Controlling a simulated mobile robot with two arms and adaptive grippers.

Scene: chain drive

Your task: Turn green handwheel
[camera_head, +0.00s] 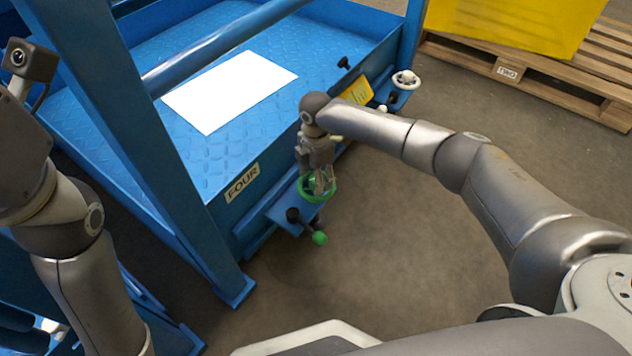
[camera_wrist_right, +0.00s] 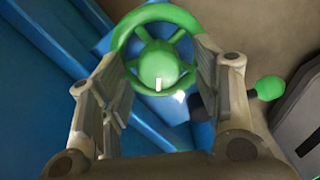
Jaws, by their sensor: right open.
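The green handwheel (camera_head: 333,190) is mounted on a blue bracket at the side of the blue platform. In the right wrist view the green handwheel (camera_wrist_right: 183,20) shows its rim, spokes and round hub. My right gripper (camera_head: 322,184) is over the wheel, pointing down. In the right wrist view my right gripper (camera_wrist_right: 160,75) is open, with one finger on each side of the hub. I cannot tell whether the fingers touch the rim. A green knob (camera_head: 319,238) sticks out below the wheel. My left arm is at the left edge; its gripper is not visible.
The blue platform (camera_head: 205,160) carries a white sheet (camera_head: 229,91) and a label reading FOUR (camera_head: 242,183). A white handwheel (camera_head: 405,79) sits further along its side. A wooden pallet (camera_head: 510,70) stands at the upper right. The floor right of the platform is clear.

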